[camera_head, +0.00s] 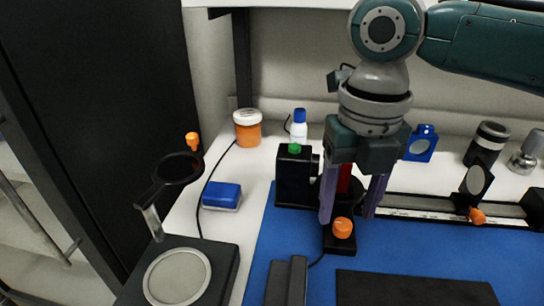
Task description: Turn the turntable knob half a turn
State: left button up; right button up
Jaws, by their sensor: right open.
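An orange knob (342,228) sits on a small black base (339,243) on the blue mat, in front of a dark mount with a red piece (345,178) that is partly hidden behind my gripper. My right gripper (347,217) points down from above with its two purple fingers spread. The left finger's tip is close to the knob's upper left, and the other finger is to the right of it. The fingers hold nothing, and I cannot tell whether either touches the knob. My left gripper does not show.
A black box with a green button (294,175) stands just left of the gripper. A rail (430,207) with a lens mount (474,186) runs to the right. Dark blocks (287,282) and a black plate (410,289) lie in front. Blue mat (450,248) is bare between.

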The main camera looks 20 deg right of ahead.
aim_at(342, 229)
jog(key=shift+f, duration=1.25)
grip_shut()
